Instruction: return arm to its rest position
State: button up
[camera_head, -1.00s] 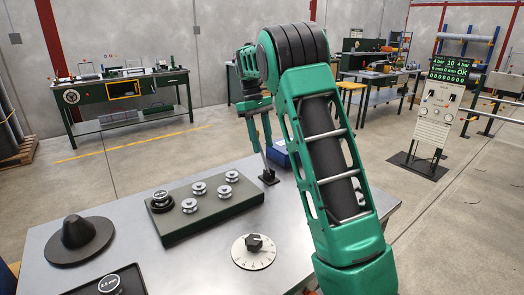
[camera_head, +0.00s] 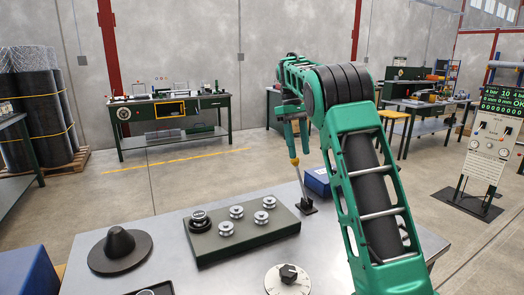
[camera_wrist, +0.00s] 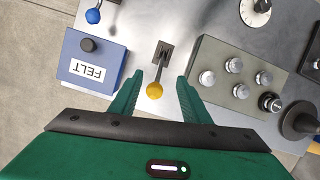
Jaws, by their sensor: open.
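My arm reaches over the grey metal table (camera_head: 340,235) in the head view. My gripper (camera_head: 297,145) hangs above a lever (camera_head: 301,187) with a yellow ball knob and a black base. In the wrist view my gripper (camera_wrist: 160,76) has its two green fingers spread wide. The lever's yellow knob (camera_wrist: 155,90) shows between them in the picture, with a gap on either side. No finger is closed on it. How far the fingertips are from the knob in height I cannot tell.
A dark green block (camera_head: 245,236) with several metal rollers lies left of the lever. A black cone (camera_head: 120,246) and a white dial (camera_head: 287,279) stand nearer. A blue FELT box (camera_wrist: 92,60) is beside the lever. A display stand (camera_head: 490,140) is at the right.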

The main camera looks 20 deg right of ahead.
jog(key=shift+s, duration=0.1)
jog(key=s+m+t+y, duration=0.15)
jog(key=s+m, duration=0.35)
jog(key=s, duration=1.5)
jog(key=s+a+f+m, duration=0.1)
jog(key=s+f, duration=0.3)
jog(key=s, duration=0.3)
jog(key=s+a+f+m+t, duration=0.1)
jog(key=s+a+f+m, duration=0.1)
jog(key=s+f, duration=0.3)
jog(key=s+a+f+m+t, duration=0.1)
jog(key=s+f, duration=0.3)
jog(key=s, duration=0.7)
jog(key=shift+a+f, duration=0.2)
jog(key=shift+a, duration=0.1)
jog(key=shift+h, duration=0.25)
jog(key=shift+w+f, duration=0.3)
jog(key=shift+w, duration=0.3)
jog(key=shift+s, duration=0.1)
